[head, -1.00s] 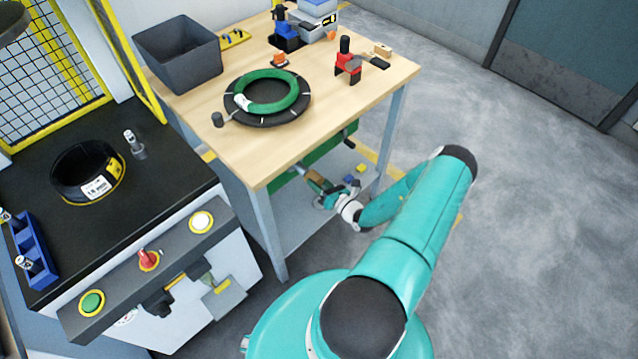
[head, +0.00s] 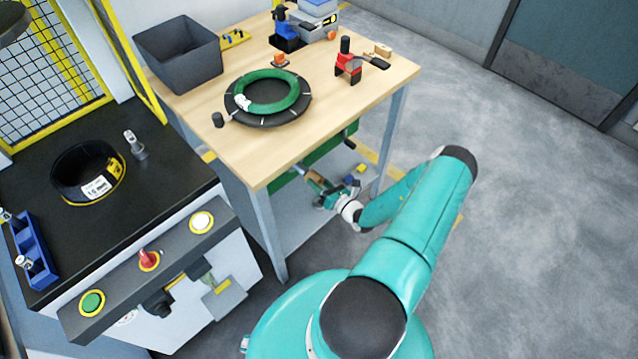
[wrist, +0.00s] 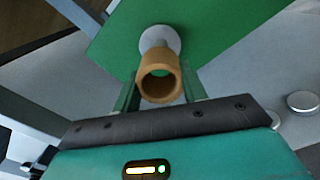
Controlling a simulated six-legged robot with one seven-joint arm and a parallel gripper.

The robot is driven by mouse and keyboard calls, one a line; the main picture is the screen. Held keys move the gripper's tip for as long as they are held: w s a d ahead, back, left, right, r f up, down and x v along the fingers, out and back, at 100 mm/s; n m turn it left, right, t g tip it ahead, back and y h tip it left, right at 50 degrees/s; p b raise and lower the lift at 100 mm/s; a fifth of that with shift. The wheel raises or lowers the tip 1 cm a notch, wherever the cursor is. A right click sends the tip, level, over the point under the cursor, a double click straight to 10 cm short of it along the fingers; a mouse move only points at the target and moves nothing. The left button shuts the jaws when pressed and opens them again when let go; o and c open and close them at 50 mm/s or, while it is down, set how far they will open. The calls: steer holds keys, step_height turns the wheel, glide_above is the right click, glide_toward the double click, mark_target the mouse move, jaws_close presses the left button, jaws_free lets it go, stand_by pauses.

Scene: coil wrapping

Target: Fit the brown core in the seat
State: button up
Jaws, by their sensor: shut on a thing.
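The brown core (wrist: 158,88) is a short hollow tube, seen from its open end in the wrist view. My gripper (wrist: 161,76) is shut on it, one finger on each side. A pale round disc (wrist: 160,38) on the green panel (wrist: 215,30) lies just beyond the core and may be the seat. Its lower part is hidden by the core. I cannot tell whether core and disc touch. In the head view my gripper (head: 316,180) is beneath the wooden table top, and the core (head: 312,174) shows small at its tip.
The wooden table (head: 345,115) overhangs my gripper, with its legs close by. On top are a green coil (head: 292,98), a grey bin (head: 178,55) and a red tool (head: 347,62). A black counter (head: 165,180) stands left. The floor at right is clear.

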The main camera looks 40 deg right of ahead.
mark_target(305, 172)
steer(key=shift+w+a, duration=0.1)
steer(key=shift+w, duration=3.5)
steer(key=o, duration=1)
steer(key=shift+o, duration=0.2)
steer(key=shift+s, duration=0.1)
steer(key=s, duration=1.3)
steer(key=shift+s+d, duration=0.2)
steer(key=shift+s, duration=0.1)
